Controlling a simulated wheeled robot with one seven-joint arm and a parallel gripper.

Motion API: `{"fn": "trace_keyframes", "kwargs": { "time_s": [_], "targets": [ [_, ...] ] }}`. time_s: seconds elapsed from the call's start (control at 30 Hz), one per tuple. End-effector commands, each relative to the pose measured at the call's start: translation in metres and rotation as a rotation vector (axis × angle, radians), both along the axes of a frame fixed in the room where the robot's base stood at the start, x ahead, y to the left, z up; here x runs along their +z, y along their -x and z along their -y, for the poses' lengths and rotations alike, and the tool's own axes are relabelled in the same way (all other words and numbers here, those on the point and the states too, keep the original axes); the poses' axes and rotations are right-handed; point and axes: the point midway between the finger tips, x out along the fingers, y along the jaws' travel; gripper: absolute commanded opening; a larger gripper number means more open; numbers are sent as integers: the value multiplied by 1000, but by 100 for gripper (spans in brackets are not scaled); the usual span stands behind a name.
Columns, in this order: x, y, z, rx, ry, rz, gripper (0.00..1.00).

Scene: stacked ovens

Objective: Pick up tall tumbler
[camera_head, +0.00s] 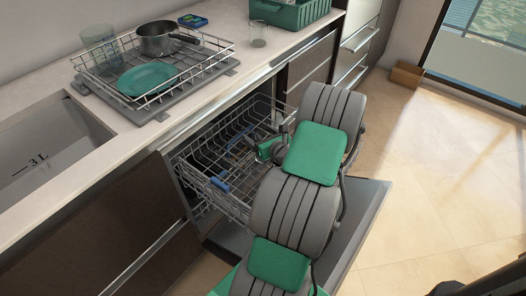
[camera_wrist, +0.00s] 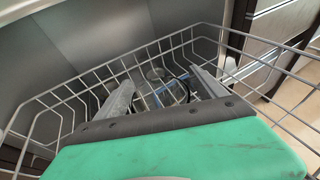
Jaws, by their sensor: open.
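A clear glass (camera_wrist: 166,92), apparently a tumbler, is in the wire dishwasher rack in the wrist view, seen between my fingers. Its lower part and full height are hard to make out, and I cannot tell whether the fingers touch it. My gripper (camera_wrist: 163,93) is open, with one finger on each side of the glass in this view. In the head view my gripper (camera_head: 262,148) is low over the rack and the glass is not clearly visible. Another tall clear glass (camera_head: 100,46) stands in the dish rack on the counter.
The dishwasher rack (camera_head: 215,168) is pulled out, with wire walls near my gripper; its door (camera_head: 358,222) is down. On the counter are a dish rack (camera_head: 180,84) with a pot (camera_head: 160,40) and green plate (camera_head: 147,78), a short glass (camera_head: 258,35) and a green crate (camera_head: 290,14).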

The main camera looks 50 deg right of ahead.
Motion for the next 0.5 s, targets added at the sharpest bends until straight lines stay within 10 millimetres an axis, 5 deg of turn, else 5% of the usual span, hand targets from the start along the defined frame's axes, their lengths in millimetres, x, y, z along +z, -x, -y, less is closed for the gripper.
{"fn": "trace_keyframes", "kwargs": {
  "time_s": [0.13, 0.5],
  "targets": [
    [0, 0, 0, 0, 0, 0, 80],
    [0, 1, 0, 0, 0, 0, 49]
  ]
}}
